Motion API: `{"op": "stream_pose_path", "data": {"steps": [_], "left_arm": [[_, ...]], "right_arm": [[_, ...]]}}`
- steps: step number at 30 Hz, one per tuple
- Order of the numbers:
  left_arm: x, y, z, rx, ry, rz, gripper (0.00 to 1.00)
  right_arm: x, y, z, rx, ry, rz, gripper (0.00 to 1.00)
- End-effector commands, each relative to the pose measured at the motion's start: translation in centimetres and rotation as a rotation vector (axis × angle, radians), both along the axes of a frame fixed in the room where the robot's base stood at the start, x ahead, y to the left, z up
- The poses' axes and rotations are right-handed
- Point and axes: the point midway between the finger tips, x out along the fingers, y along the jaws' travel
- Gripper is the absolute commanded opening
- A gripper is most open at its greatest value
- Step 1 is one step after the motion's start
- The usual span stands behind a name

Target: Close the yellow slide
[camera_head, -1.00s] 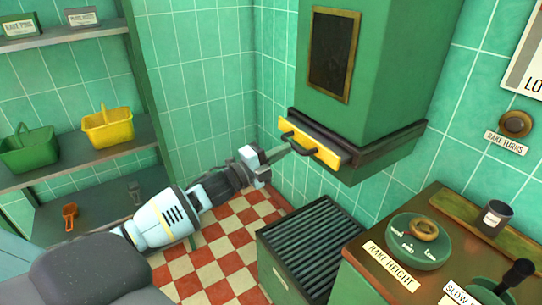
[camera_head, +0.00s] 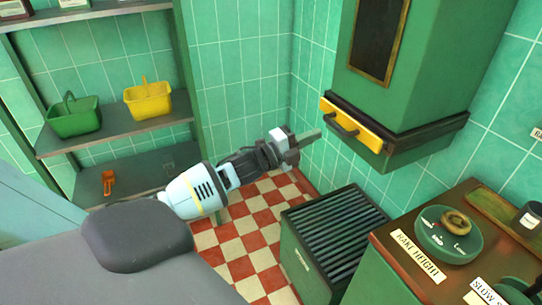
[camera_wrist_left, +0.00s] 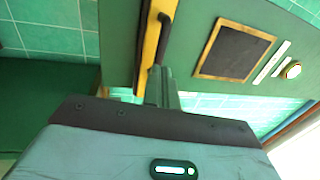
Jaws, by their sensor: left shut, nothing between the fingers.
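The yellow slide (camera_head: 366,138) is a flat yellow bar with a dark handle (camera_head: 344,127), set in the dark rail at the bottom of the green wall housing (camera_head: 415,80). I cannot tell how far it stands out. My left gripper (camera_head: 316,135) is shut and empty, just left of the handle and apart from it in the head view. In the left wrist view the slide (camera_wrist_left: 149,45) is a yellow strip, and the handle (camera_wrist_left: 157,38) is beyond the shut fingers (camera_wrist_left: 166,85). My right gripper is not in view.
A green slatted bin (camera_head: 335,235) stands below the housing. A wooden counter (camera_head: 395,262) with a "rake height" dial (camera_head: 447,238) is at lower right. Shelves at left hold a green basket (camera_head: 75,120) and a yellow basket (camera_head: 148,105). Checkered floor lies between.

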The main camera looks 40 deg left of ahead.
Motion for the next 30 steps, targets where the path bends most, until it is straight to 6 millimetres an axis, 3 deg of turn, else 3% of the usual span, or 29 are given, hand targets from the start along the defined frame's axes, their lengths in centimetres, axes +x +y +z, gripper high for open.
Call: {"op": "stream_pose_path", "data": {"steps": [7, 15, 21, 30], "left_arm": [[-3.8, 1.5, -1.2, 0.002, 0.005, -0.001, 0.0], [-7.3, 2.9, -1.8, 0.003, 0.006, -0.001, 0.0], [-8.7, 3.5, -2.0, 0.002, 0.004, -0.001, 0.0], [-9.2, 3.7, -1.9, 0.002, 0.001, -0.001, 0.0]], "right_arm": [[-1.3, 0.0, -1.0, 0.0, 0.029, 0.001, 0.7], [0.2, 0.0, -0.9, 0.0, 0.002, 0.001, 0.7], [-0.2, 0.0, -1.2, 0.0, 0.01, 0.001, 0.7], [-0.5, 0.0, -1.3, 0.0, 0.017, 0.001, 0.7]]}}
